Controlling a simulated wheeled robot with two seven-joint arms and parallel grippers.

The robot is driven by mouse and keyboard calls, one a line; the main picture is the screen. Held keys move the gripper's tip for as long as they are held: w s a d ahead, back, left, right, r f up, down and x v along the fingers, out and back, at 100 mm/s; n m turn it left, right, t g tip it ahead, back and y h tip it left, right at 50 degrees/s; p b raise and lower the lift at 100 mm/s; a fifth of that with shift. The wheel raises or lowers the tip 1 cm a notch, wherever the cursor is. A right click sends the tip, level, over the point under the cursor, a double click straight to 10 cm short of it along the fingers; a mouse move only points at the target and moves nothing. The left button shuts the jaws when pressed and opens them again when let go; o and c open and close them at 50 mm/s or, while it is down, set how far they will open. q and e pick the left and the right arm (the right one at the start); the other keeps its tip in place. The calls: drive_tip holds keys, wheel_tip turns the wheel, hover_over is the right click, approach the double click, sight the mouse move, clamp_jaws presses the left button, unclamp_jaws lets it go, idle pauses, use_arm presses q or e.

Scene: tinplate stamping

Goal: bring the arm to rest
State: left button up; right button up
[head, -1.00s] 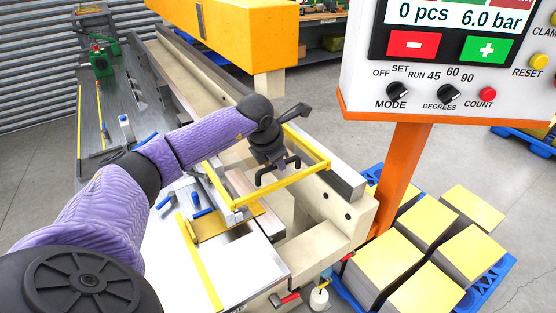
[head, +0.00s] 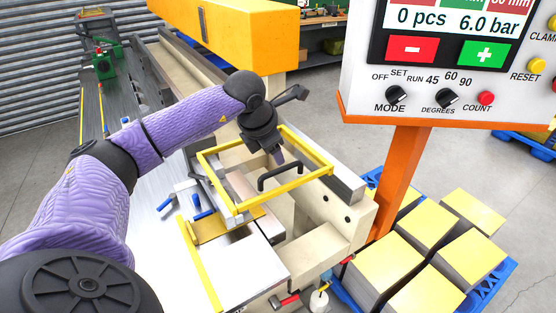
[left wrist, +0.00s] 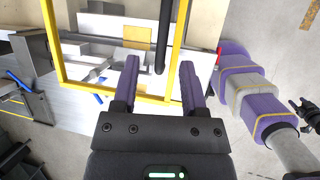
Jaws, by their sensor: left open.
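My left gripper (head: 277,157) is open, just above and behind the black handle (head: 280,178) of a yellow frame guard (head: 288,188) over the press. Its purple fingers stand apart in the left wrist view (left wrist: 160,72). The black handle bar (left wrist: 163,35) shows between and beyond the fingertips there; contact with it cannot be seen. My left arm reaches in from the left in the head view. Purple links, apparently of my right arm, show at the right of the left wrist view; whether its gripper is open or shut cannot be made out.
An orange post (head: 399,175) carries a control box (head: 450,75) on the right. A yellow beam (head: 225,35) is at the back. A white sheet surface (head: 235,275) lies in front. Open floor shows beyond.

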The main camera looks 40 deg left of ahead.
use_arm(q)
drive_tip(key=shift+v, duration=1.8)
drive_tip(key=shift+d, duration=0.1)
